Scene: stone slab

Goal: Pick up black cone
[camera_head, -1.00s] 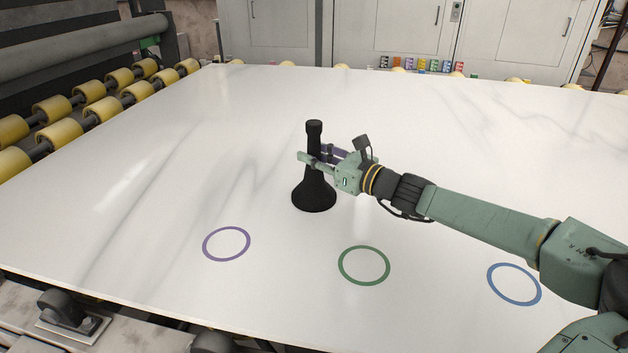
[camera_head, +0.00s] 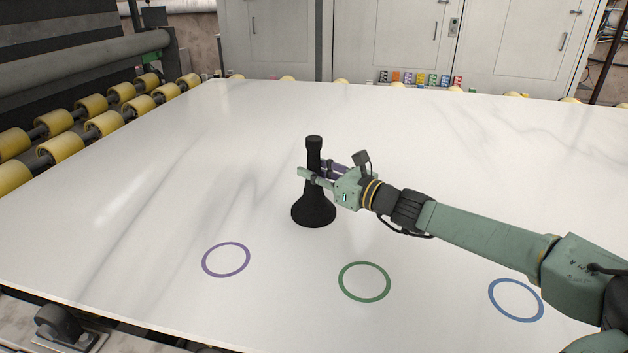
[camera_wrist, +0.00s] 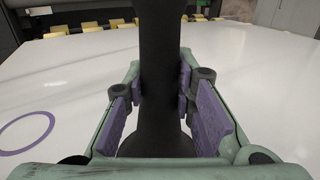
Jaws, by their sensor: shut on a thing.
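The black cone (camera_head: 314,211) has a wide flared base and a narrow neck with a small knob on top. It is upright on the white slab in the head view, behind the purple and green rings. I cannot tell whether its base touches the slab. My gripper (camera_head: 318,174) reaches in from the right and is shut on the cone's neck. In the wrist view, the purple pads of my gripper (camera_wrist: 164,100) lie on either side of the black cone (camera_wrist: 159,55). The contact on the cone's far side is hidden.
The white slab (camera_head: 180,180) is broad and mostly clear. Purple (camera_head: 226,243), green (camera_head: 365,263) and blue (camera_head: 516,281) rings are marked near its front edge. Yellow rollers (camera_head: 104,124) line the left. Small coloured blocks (camera_head: 421,79) stand beyond the back edge, before pale cabinets.

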